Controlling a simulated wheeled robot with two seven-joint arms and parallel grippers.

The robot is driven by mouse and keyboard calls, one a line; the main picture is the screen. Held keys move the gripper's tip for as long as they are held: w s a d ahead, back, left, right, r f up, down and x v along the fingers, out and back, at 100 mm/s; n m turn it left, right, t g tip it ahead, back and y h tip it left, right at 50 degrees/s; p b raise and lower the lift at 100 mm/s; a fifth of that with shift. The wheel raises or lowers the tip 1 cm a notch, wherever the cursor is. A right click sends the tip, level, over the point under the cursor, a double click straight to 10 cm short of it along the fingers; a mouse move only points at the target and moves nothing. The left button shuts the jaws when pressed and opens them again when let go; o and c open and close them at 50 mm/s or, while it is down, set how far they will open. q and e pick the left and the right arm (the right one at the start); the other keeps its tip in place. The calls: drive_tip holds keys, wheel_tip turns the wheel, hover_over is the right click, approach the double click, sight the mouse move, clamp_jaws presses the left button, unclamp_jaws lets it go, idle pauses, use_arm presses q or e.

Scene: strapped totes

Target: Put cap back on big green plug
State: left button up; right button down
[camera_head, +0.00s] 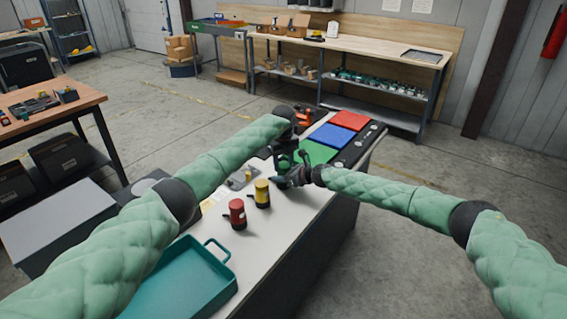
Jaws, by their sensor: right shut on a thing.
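The big green plug (284,168) shows as a small green patch on the white table, mostly hidden by my grippers. My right gripper (281,182) comes in from the right, low at the plug, and looks shut on it. My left gripper (283,154) points down just above the plug; its fingers are too small and dark to tell whether they are open or shut. I cannot make out the cap of the green plug. A red plug (237,213) and a yellow plug (262,194) stand upright nearer on the table, each with a dark piece at its side.
A teal tray (190,281) with a handle lies at the table's near end. A small grey item (240,180) lies left of the yellow plug. The table right of the plugs is clear.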

use_arm(q)
drive_tip(key=shift+c, duration=0.7)
drive_tip(key=shift+m, duration=1.7)
drive_tip(key=o, duration=1.1)
drive_tip(key=shift+r, duration=0.15)
drive_tip(key=shift+r, duration=2.15)
drive_tip(key=o, duration=0.5)
